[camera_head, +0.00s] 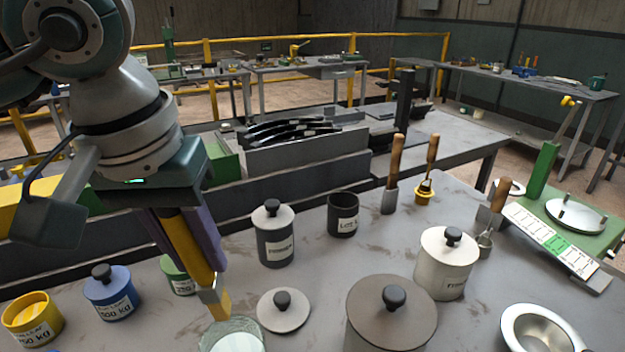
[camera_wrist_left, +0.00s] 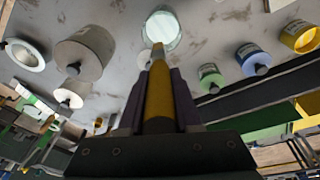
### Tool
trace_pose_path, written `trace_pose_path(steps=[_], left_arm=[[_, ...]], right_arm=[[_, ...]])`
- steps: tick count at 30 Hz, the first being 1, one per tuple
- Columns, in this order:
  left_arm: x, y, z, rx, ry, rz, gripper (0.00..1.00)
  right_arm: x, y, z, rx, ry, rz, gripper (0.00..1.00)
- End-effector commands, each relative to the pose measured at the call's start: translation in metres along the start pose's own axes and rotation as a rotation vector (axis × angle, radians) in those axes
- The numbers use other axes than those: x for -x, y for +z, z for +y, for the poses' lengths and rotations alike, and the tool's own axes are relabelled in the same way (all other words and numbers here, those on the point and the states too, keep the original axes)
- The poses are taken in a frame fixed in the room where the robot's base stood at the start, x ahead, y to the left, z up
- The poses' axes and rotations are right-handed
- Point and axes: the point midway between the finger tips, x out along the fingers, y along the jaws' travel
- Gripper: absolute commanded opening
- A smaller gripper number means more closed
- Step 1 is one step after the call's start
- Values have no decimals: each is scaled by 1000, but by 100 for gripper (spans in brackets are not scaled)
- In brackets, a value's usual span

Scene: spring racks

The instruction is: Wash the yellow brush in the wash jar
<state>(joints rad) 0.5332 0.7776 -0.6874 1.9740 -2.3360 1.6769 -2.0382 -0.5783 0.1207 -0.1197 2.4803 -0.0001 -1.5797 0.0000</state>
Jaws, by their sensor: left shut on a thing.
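My left gripper (camera_head: 190,255) is shut on the yellow brush (camera_head: 195,262), its purple fingers on either side of the handle. The brush points down, slightly tilted, with a metal ferrule and yellow bristles at its lower end. The bristle end is at the far rim of an open, pale greenish jar (camera_head: 232,337), apparently the wash jar, at the bottom edge of the head view. In the left wrist view the brush (camera_wrist_left: 159,95) points toward the jar's round mouth (camera_wrist_left: 162,28). I cannot tell whether the bristles are inside or above it. My right gripper is not in view.
A grey lid (camera_head: 283,312) with a black knob lies right of the jar. A large lidded pot (camera_head: 390,320), a dark lidded pot (camera_head: 276,245) and a white pot (camera_head: 446,268) stand nearby. Blue (camera_head: 112,297), green (camera_head: 178,277) and yellow (camera_head: 32,322) containers stand left.

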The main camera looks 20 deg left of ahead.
Motion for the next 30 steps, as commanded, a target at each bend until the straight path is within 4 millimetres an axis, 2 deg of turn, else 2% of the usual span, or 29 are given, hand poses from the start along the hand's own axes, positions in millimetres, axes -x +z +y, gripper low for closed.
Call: trace_pose_path(steps=[14,23,30], left_arm=[[-24,8,-8,13,6,0,0],[-52,18,-12,13,6,1,0],[-76,19,-12,13,6,3,0]], right_arm=[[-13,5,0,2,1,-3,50],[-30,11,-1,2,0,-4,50],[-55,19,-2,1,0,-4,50]])
